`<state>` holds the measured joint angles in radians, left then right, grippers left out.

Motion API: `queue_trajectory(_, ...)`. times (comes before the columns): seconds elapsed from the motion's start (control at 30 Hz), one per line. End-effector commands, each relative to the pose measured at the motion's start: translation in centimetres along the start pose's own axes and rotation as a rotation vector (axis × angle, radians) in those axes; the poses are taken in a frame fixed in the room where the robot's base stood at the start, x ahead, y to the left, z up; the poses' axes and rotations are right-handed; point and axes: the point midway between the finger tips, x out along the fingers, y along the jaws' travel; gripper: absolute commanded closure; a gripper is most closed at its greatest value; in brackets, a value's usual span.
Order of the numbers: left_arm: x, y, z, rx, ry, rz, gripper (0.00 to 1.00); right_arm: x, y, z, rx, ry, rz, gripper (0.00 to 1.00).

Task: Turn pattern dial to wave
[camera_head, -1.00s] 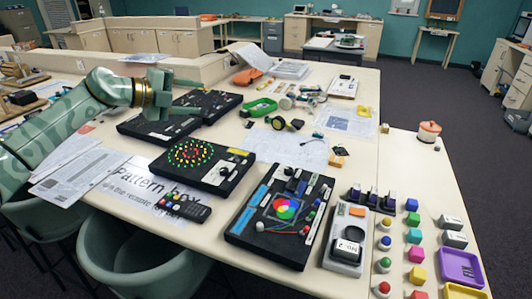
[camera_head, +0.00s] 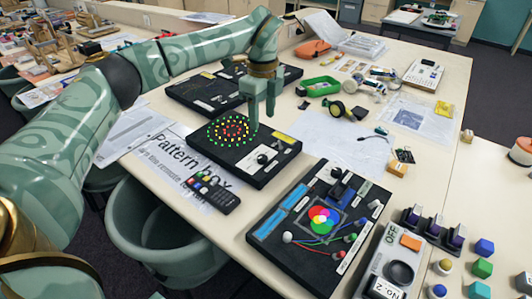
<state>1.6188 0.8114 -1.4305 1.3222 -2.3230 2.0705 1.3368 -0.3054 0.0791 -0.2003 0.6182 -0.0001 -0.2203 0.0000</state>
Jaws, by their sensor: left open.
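The pattern box is a flat black box (camera_head: 225,163) with a ring of red, yellow and green lights on its top, left of the picture's middle. A small dark knob on a white patch (camera_head: 265,158), which looks like the pattern dial, sits on its right part. Its marks are too small to read. My left gripper (camera_head: 261,120) points down at the far edge of the box, beyond the knob and apart from it. Its fingers are open with nothing between them. My right gripper is not in view.
A remote (camera_head: 211,193) and a sheet printed "Pattern box" (camera_head: 165,160) lie at the box's near left. A black board with a colour disc (camera_head: 290,262) lies to the right. Other black panels (camera_head: 200,95) lie behind. White paper (camera_head: 335,150) covers table to the right.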

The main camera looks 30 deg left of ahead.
Motion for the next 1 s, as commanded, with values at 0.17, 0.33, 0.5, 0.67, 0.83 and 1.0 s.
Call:
queue_trajectory(0.17, 5.3, 0.1, 0.0, 0.002, 0.002, 0.006, 0.51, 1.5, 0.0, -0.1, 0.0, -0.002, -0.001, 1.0)
queue_trajectory(0.33, 9.3, 0.0, 0.0, 0.003, 0.002, 0.004, 0.51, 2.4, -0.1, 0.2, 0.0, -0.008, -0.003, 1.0)
queue_trajectory(0.5, 11.9, 0.0, 0.0, 0.003, 0.002, 0.002, 0.51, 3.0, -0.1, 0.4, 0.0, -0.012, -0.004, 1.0)
queue_trajectory(0.67, 12.8, 0.0, 0.0, 0.003, 0.002, 0.0, 0.51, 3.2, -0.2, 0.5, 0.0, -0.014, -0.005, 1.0)
queue_trajectory(0.83, 12.9, 0.0, -0.1, 0.003, 0.002, -0.001, 0.51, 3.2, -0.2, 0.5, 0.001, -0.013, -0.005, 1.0)
queue_trajectory(1.0, 12.9, 0.0, -0.1, 0.003, 0.002, -0.001, 0.68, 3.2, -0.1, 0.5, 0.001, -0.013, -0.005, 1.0)
